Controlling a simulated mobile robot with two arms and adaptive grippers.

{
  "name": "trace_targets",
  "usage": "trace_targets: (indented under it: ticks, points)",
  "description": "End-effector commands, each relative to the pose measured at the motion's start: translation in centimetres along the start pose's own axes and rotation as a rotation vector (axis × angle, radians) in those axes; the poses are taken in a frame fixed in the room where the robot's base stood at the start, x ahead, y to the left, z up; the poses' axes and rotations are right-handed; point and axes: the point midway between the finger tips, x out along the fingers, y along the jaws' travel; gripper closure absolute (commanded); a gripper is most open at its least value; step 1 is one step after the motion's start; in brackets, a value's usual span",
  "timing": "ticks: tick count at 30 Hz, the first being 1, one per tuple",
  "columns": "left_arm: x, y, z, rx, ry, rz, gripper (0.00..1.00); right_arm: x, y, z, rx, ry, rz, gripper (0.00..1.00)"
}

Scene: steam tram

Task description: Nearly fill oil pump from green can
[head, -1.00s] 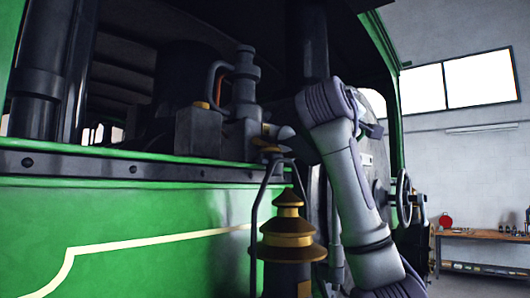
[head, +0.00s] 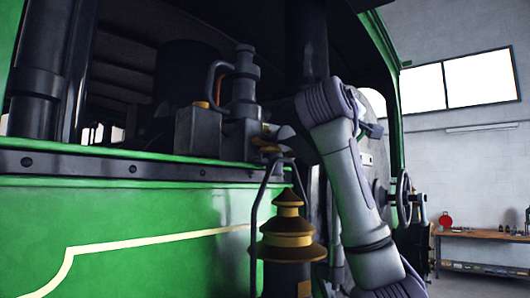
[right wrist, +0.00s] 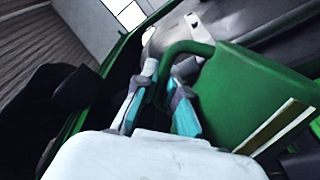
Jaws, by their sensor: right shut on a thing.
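The green can (right wrist: 240,95) shows in the right wrist view, with a curved green handle (right wrist: 185,48) on its upper left. My right gripper (right wrist: 165,95) has its teal-padded fingers shut on this handle. In the head view my right gripper (head: 288,135) is partly hidden by its own arm, right of a dark grey pump-like fitting (head: 243,90) with a side handle. A grey box (head: 198,132) with a small yellow cap adjoins this fitting. This looks like the oil pump, but I cannot see its level. The can is not clear in the head view. My left gripper is out of view.
The tram's green side panel (head: 150,225) and dark riveted rail (head: 100,165) lie in front of the fitting. A brass-tiered lamp-like piece (head: 287,238) stands below my right gripper. A handwheel (head: 402,200) is to the right. A workbench (head: 485,235) stands far back.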

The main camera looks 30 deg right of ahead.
Motion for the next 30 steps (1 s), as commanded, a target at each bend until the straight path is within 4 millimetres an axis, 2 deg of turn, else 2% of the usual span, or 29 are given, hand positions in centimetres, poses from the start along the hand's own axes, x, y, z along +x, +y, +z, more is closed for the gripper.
trace_targets:
  ticks: [15,30]
  points:
    - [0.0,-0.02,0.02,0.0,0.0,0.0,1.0,-0.02,0.47,-0.97,-0.044,0.013,0.002,1.0]
    - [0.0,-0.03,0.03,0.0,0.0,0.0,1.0,0.01,0.45,-0.96,-0.047,0.013,0.002,1.0]
